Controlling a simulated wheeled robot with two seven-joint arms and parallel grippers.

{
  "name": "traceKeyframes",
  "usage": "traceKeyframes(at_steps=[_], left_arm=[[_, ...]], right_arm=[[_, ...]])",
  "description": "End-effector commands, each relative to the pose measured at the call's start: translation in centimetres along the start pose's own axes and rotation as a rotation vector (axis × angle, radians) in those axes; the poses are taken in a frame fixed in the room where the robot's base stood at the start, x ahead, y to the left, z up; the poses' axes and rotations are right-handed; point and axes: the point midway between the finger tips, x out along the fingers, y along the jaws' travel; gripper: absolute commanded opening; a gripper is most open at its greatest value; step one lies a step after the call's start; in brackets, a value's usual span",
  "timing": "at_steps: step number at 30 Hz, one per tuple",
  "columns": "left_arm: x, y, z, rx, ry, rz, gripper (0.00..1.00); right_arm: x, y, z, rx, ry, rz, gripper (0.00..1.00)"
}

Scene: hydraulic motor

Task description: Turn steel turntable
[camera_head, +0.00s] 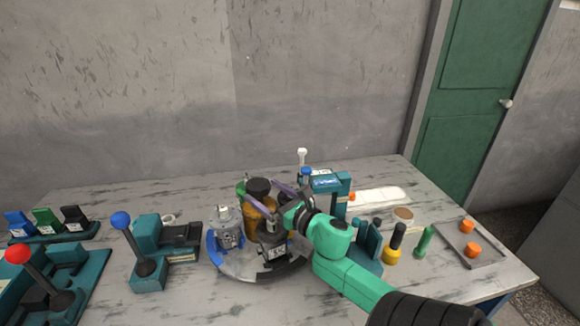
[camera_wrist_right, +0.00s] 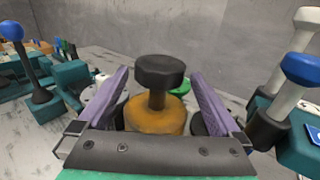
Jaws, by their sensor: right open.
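The steel turntable (camera_head: 230,266) is a round grey disc with blue and black rim sections, standing on the table left of my right arm. Grey metal parts (camera_head: 229,231) and an orange part with a black knob (camera_head: 258,190) stand on it. My right gripper (camera_head: 268,196) is over the turntable, with its purple fingers spread. In the right wrist view the fingers stand on either side of the black knob (camera_wrist_right: 160,72) and its orange base (camera_wrist_right: 155,115), with gaps between. My arm hides part of the turntable's right side. My left gripper is not in view.
A blue-knobbed lever (camera_head: 121,220) and a red-knobbed lever (camera_head: 18,254) stand at the left. A teal stand with a screen (camera_head: 325,181) is behind the gripper. A tray with orange pieces (camera_head: 470,245) lies at the right. A grey wall closes the back.

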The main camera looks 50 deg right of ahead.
Motion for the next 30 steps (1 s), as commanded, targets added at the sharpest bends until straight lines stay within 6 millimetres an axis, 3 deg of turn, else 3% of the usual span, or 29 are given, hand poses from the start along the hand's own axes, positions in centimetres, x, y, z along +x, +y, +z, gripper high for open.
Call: traceKeyframes(at_steps=[9,15,26,30], left_arm=[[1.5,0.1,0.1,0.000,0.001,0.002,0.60],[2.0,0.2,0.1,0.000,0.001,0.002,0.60],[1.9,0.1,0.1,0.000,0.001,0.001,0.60],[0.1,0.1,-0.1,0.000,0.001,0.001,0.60]], right_arm=[[-7.2,-0.1,-0.5,0.004,0.005,-0.004,1.00],[-10.4,-0.1,-0.2,0.002,0.003,-0.002,1.00],[-10.8,0.0,0.1,0.000,0.001,0.000,1.00],[-10.8,0.0,1.9,0.000,0.001,0.000,1.00]])
